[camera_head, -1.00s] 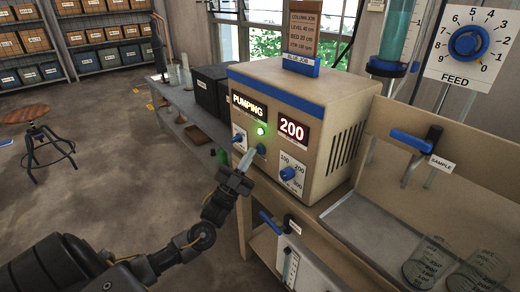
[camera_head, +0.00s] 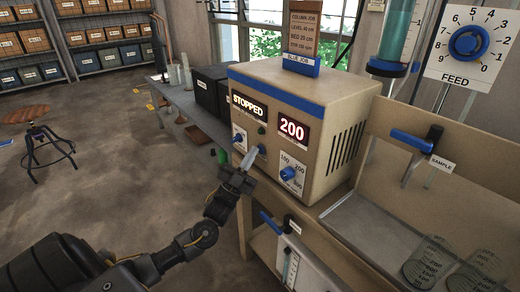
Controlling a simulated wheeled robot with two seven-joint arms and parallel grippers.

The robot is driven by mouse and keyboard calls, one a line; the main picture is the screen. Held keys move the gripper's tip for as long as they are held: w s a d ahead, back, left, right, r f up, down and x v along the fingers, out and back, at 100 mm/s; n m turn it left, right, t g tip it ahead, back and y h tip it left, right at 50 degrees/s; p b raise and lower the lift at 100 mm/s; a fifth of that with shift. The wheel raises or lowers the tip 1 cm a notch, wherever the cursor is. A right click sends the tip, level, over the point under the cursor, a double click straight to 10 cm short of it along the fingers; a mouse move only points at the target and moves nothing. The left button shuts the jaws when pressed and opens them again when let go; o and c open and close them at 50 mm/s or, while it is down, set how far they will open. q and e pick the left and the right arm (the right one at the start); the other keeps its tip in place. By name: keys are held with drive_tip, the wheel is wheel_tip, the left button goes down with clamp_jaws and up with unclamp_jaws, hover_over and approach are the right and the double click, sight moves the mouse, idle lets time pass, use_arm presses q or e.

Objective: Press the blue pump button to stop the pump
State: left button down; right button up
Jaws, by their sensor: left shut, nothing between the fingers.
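The beige pump box (camera_head: 300,120) stands on a wooden bench, its display (camera_head: 248,106) reading STOPPED and a red display (camera_head: 292,131) reading 200. The green lamp (camera_head: 262,130) is dark. A blue knob (camera_head: 288,173) is on a dial to the right. My right gripper is not in view.
A blue-handled sample valve (camera_head: 412,141) and glass beakers (camera_head: 428,262) are at the right. A FEED dial (camera_head: 467,43) is on the wall. Another blue-handled valve (camera_head: 271,223) is below the box. A stool (camera_head: 45,150) stands at the left on open floor.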

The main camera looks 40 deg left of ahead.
use_arm(q)
drive_tip(key=shift+s, duration=0.1)
drive_tip(key=shift+s+a, duration=0.15)
drive_tip(key=shift+s, duration=0.15)
drive_tip(key=shift+s+p, duration=0.1)
drive_tip(key=shift+p, duration=0.2)
drive_tip(key=s, duration=0.2)
drive_tip(key=s+a+p, duration=0.1)
drive_tip(key=s+p, duration=0.1)
drive_tip(key=s, duration=0.1)
drive_tip(key=shift+s+a, duration=0.3)
drive_tip(key=shift+a, duration=0.05)
